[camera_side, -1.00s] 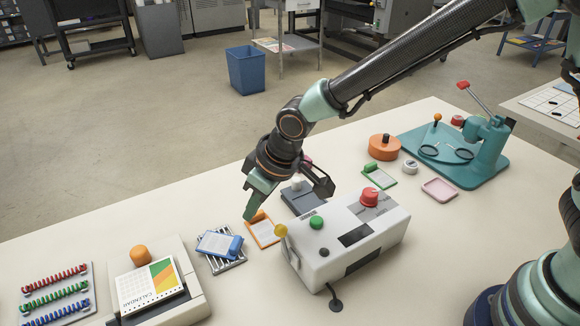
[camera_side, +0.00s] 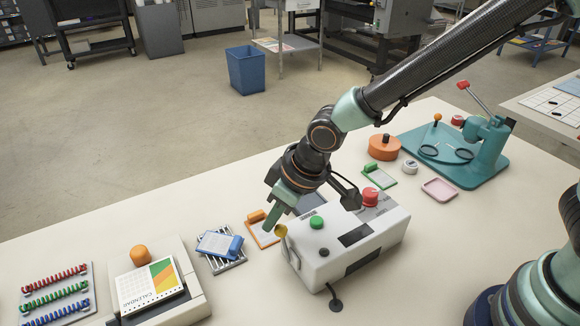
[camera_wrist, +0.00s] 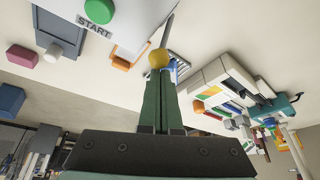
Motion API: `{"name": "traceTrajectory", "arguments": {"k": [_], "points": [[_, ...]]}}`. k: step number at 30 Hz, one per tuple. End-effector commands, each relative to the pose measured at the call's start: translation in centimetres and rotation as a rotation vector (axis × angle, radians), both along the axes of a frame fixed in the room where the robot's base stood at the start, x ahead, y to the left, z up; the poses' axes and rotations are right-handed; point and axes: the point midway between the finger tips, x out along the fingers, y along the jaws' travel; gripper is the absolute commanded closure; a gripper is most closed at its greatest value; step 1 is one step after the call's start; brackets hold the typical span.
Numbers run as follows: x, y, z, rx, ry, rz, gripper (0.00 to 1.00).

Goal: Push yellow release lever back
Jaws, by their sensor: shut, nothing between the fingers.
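The white laminator (camera_side: 350,250) stands on the table with a green button, a red knob and a dark knob. The yellow ball knob (camera_side: 281,230) of the release lever is at its left end. In the wrist view the yellow knob (camera_wrist: 158,58) sits at my fingertips, with its thin grey lever (camera_wrist: 168,32) behind it. My gripper (camera_side: 268,228) is shut and empty, pointing down just left of the knob. In the wrist view my gripper (camera_wrist: 158,76) overlaps the knob's lower edge. I cannot tell whether they touch.
An orange clipboard (camera_side: 266,236) lies close behind my fingertips. A rack with a blue clip (camera_side: 236,245) and a machine bearing a calendar (camera_side: 150,286) stand farther left. A teal press (camera_side: 488,145) is at the back right.

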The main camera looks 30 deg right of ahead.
Motion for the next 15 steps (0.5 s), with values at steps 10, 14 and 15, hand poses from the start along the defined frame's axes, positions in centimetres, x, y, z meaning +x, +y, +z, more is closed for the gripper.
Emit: {"name": "traceTrajectory", "arguments": {"k": [10, 14, 15], "points": [[-2.0, 0.0, 0.5, 0.005, 0.010, 0.004, 1.00], [-2.0, -0.1, 0.5, 0.004, 0.012, 0.004, 1.00], [-2.1, -0.1, 0.5, 0.004, 0.012, 0.004, 1.00]]}}
